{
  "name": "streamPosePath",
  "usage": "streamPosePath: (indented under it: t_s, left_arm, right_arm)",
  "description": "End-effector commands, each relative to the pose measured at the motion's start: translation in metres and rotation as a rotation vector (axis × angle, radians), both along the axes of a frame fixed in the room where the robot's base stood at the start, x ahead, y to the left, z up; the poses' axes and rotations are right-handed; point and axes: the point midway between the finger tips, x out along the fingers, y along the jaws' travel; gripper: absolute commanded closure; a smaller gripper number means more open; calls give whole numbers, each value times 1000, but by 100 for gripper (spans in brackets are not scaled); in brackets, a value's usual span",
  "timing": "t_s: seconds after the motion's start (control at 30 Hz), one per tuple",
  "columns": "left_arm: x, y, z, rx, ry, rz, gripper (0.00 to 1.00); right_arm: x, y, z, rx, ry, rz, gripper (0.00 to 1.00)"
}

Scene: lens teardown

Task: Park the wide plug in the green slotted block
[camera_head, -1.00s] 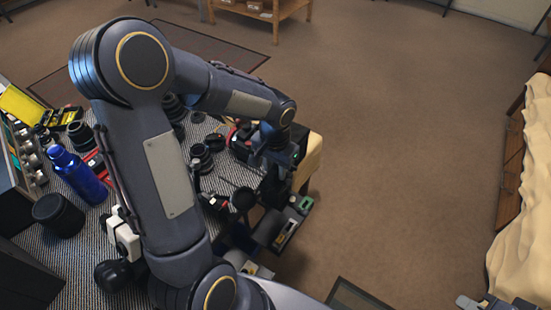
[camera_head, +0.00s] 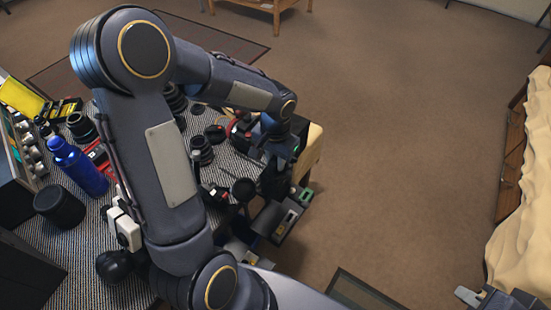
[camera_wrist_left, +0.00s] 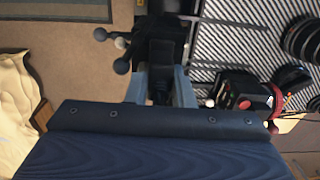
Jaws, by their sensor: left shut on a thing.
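My left gripper (camera_wrist_left: 162,92) is shut on a dark thing (camera_wrist_left: 163,52) in the left wrist view; its dark shape blends with the background, so I cannot tell for sure that it is the wide plug. In the head view the left gripper (camera_head: 272,182) is over the table's right edge, partly hidden by its own wrist. A small green piece (camera_head: 306,196), perhaps the green slotted block, shows just right of it on a grey tray-like part; its slots cannot be made out. My right gripper (camera_head: 495,299) is at the bottom right corner, partly cut off, far from the table.
The striped table mat (camera_head: 75,262) holds a blue bottle (camera_head: 78,168), a black cylinder (camera_head: 60,206) and several dark lens parts (camera_head: 201,150). A black-and-red device (camera_wrist_left: 238,95) stands right of the left gripper in the wrist view. Open floor (camera_head: 400,150) lies right of the table.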

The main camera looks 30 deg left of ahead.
Motion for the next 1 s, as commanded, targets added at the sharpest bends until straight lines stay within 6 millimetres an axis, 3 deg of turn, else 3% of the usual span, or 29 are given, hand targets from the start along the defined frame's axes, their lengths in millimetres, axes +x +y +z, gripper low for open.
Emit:
streamPosePath:
  t_s: [1.0]
  left_arm:
    - [0, 0, 13, 0, -1, 0, 100]
  right_arm:
    - [0, 0, 9, 0, 0, 0, 100]
